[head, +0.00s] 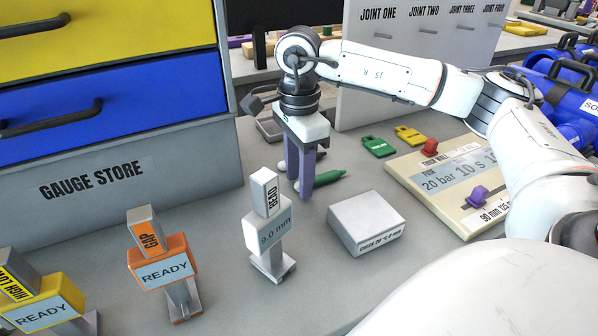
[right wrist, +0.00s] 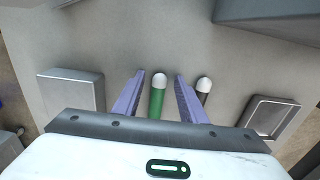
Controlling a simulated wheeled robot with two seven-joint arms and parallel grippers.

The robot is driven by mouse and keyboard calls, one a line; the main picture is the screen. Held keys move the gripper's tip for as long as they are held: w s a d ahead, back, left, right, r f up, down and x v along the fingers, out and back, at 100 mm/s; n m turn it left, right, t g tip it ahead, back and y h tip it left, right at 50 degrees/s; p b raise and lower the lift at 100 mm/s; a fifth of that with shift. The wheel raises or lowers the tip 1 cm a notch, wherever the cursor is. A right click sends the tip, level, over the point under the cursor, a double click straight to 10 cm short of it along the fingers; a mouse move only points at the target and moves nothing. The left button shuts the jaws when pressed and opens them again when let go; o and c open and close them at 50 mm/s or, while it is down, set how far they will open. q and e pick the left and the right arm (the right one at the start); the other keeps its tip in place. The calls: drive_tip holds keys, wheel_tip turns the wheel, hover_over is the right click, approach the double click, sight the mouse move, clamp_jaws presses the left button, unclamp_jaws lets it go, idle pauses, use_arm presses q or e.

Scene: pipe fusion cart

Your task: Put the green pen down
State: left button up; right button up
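The green pen (head: 329,177) appears to lie on the grey bench top, partly hidden behind my right gripper's fingers. In the right wrist view the green pen (right wrist: 157,103) with its pale end is between the two purple fingers, with a gap on each side. My right gripper (head: 302,192) points down and is open around the pen; it also shows in the right wrist view (right wrist: 160,75). My left gripper is not in view.
A dark pen (right wrist: 204,91) with a pale end is just outside the right finger. A grey block (head: 365,223), a bead gauge (head: 267,230) and a small metal tray (right wrist: 271,117) stand nearby. Green (head: 378,146) and yellow (head: 410,135) tags lie behind.

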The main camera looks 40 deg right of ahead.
drive_tip(key=shift+f, duration=0.1)
wheel_tip(320, 180, up, 10)
drive_tip(key=shift+s, duration=0.25)
idle(0.4)
idle(0.4)
